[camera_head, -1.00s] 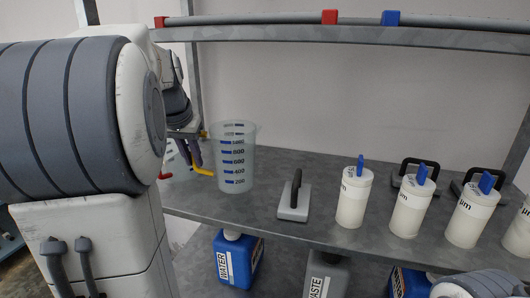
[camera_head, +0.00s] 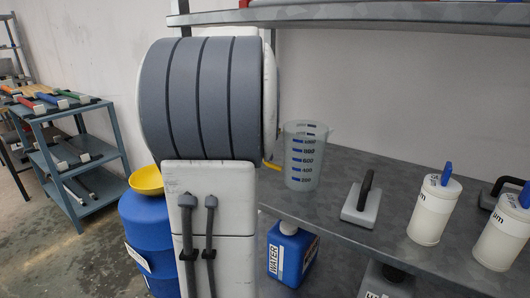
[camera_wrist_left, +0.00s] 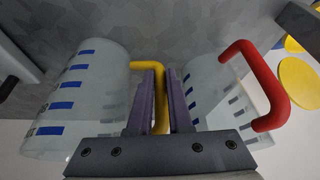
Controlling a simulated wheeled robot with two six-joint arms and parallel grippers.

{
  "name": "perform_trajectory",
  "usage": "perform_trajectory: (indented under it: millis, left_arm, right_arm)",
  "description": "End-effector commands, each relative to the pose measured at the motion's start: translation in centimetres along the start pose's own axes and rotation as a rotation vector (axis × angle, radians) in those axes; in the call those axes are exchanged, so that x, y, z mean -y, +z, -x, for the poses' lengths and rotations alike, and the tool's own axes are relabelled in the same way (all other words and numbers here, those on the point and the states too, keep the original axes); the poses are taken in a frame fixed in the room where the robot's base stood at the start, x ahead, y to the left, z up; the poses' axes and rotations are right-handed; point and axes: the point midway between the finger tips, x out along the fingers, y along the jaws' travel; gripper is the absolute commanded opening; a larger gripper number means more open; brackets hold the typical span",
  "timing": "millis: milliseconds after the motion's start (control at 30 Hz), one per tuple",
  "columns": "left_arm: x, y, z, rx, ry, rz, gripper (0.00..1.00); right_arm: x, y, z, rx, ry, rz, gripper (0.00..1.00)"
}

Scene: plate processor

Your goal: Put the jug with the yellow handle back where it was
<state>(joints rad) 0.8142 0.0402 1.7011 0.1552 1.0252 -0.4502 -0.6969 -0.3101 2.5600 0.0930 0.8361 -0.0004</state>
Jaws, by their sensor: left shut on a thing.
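The jug with the yellow handle (camera_head: 308,158) is clear, with blue marks, and is upright at the left end of the grey bench. I cannot tell whether its base touches the bench. It also shows at the left of the left wrist view (camera_wrist_left: 85,95). My left gripper (camera_wrist_left: 160,85) is shut on its yellow handle (camera_wrist_left: 150,65). In the head view my left arm hides this gripper, and only a bit of the handle shows. A second clear jug (camera_wrist_left: 215,95) with a red handle (camera_wrist_left: 262,85) is close on the other side of the gripper. My right gripper is out of view.
A grey block with a black handle (camera_head: 361,203) lies right of the jug. White bottles with blue tops (camera_head: 434,212) stand further right. An upper shelf (camera_head: 390,18) runs above. Below are a blue WATER container (camera_head: 290,255) and, at left, a blue barrel (camera_head: 145,230) with a yellow funnel (camera_head: 146,180).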

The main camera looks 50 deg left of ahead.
Motion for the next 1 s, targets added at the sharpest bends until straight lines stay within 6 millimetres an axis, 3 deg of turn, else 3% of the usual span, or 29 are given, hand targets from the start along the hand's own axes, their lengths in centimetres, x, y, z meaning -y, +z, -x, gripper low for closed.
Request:
perform_trajectory:
  millis: [33,100,467,567,700,1000]
  left_arm:
    - [0.0,0.1,-0.2,0.0,0.0,-0.001,0.21]
    - [-0.1,0.0,-0.1,0.0,0.0,-0.001,0.48]
    - [-0.1,-0.1,0.2,0.0,0.001,-0.001,0.48]
    - [-0.1,-0.2,1.1,-0.002,0.0,-0.001,0.48]
    - [0.0,-0.3,3.8,-0.005,-0.002,-0.001,0.48]
    - [-0.4,7.2,6.2,-0.003,-0.003,0.003,0.48]
  right_arm:
    - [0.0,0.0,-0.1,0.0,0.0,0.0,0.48]
    - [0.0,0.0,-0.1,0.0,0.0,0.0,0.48]
    - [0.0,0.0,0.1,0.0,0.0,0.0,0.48]
    - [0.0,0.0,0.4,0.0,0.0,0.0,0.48]
    - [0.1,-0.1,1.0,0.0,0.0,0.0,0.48]
    - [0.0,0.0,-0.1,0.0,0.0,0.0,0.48]
